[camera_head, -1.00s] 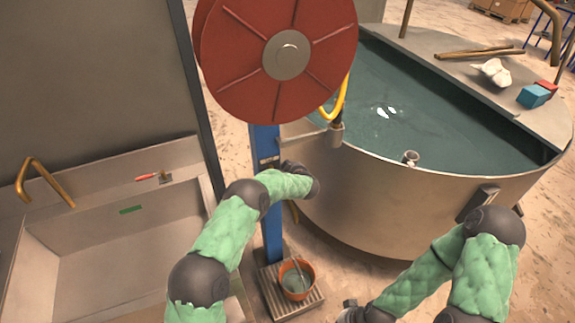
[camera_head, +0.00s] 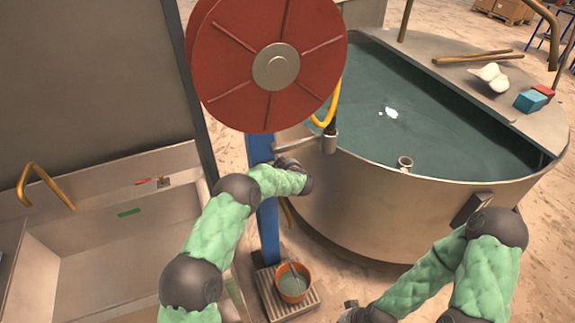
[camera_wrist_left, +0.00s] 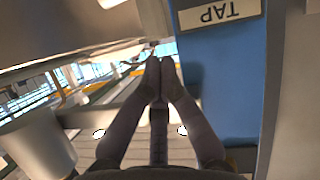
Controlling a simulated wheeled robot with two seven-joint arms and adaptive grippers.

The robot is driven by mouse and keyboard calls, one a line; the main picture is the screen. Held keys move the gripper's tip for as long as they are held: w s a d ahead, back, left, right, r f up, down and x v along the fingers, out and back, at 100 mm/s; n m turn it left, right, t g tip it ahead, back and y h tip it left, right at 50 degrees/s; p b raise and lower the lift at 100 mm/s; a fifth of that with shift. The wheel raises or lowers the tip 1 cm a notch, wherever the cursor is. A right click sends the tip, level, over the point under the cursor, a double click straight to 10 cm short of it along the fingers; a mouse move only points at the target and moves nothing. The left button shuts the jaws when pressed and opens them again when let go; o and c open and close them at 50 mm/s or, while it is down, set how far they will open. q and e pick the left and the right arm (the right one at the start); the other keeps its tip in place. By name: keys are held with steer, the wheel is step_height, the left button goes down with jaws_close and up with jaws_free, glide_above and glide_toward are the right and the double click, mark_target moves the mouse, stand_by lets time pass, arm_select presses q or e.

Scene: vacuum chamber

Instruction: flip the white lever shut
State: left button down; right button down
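I cannot pick out the white lever for certain in either view. The blue post (camera_head: 267,225) stands before the round tank, and its TAP label (camera_wrist_left: 220,13) shows upside down in the left wrist view. My left arm reaches to the post below the red reel; its gripper is mostly hidden behind my wrist in the head view. In the left wrist view, my left gripper (camera_wrist_left: 160,64) has its fingertips together beside the blue post, with nothing visible between them. My right gripper (camera_head: 349,311) is low at the bottom edge, away from the post, and its fingers are unclear.
The red hose reel (camera_head: 268,62) with a yellow hose (camera_head: 328,112) hangs above my left wrist. The water-filled tank (camera_head: 375,205) is right of the post. An orange bucket (camera_head: 293,283) stands on a grate (camera_head: 270,297) below. A sink (camera_head: 95,260) is at left.

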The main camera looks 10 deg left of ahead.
arm_select(q)
steer(key=v, duration=0.8)
steer(key=shift+s+d, duration=0.2)
steer(key=shift+s, duration=0.2)
steer(key=shift+f, duration=0.1)
